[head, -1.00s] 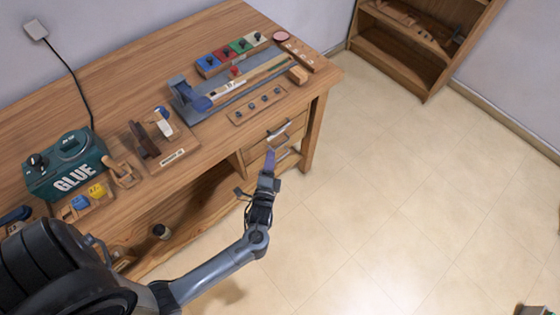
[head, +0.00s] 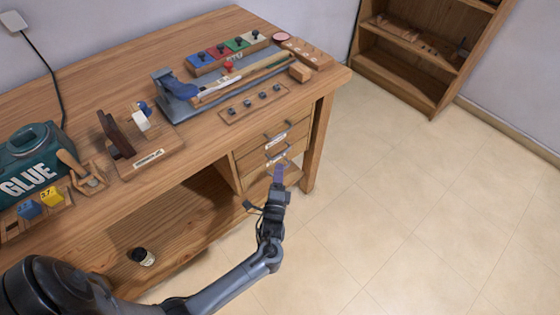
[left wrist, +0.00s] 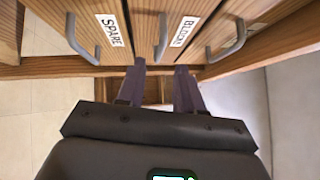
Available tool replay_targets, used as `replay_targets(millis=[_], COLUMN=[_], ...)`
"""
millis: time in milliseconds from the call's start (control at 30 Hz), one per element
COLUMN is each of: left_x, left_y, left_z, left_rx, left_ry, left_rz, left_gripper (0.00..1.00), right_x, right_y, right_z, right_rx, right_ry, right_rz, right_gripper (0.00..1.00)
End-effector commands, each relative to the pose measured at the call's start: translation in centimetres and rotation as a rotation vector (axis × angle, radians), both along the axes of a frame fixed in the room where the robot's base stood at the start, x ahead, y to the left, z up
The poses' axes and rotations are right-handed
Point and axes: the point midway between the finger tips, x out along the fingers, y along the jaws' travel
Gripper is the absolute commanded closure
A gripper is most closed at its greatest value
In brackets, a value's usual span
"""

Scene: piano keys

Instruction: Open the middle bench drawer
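The wooden bench's drawer stack (head: 246,160) is at the bench's right end, with its drawers looking shut. In the left wrist view the fronts appear turned sideways, with three grey bar handles. The middle handle (left wrist: 162,36) lies between a label reading SPARE (left wrist: 114,30) and one reading BLOCKS (left wrist: 184,31). My left gripper (head: 279,172) is in front of the lower drawers. In the left wrist view its two dark fingers (left wrist: 160,72) are apart and empty, with the middle handle just beyond the gap between them. Contact is not visible. My right gripper is not in view.
The benchtop (head: 215,125) holds a green glue box (head: 35,150), a wooden plane-like tool (head: 118,135) and a row of coloured blocks (head: 228,48). A small jar (head: 143,256) stands on the lower shelf. The floor (head: 400,200) right of the bench is clear. A bookcase (head: 410,60) stands behind.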

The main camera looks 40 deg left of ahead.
Motion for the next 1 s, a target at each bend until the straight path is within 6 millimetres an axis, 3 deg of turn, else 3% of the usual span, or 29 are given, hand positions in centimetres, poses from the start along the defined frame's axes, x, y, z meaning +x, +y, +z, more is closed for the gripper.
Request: replay_targets(millis=[100,400,833,1000], left_x=[1.7,4.4,4.9,4.9], left_y=[1.2,3.1,3.5,3.5], left_z=[-0.1,0.5,0.7,0.7], left_rx=[0.001,-0.001,-0.001,-0.001], left_ry=[-0.002,-0.001,0.001,0.001], left_rz=[0.001,0.000,-0.001,-0.001], left_gripper=[0.64,0.64,0.64,0.90], right_x=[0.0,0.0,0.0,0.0], right_y=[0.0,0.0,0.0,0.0], right_z=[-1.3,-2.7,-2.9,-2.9], right_rx=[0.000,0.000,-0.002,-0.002], right_ry=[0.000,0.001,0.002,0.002], right_rz=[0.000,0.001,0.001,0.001], right_gripper=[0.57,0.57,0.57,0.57])
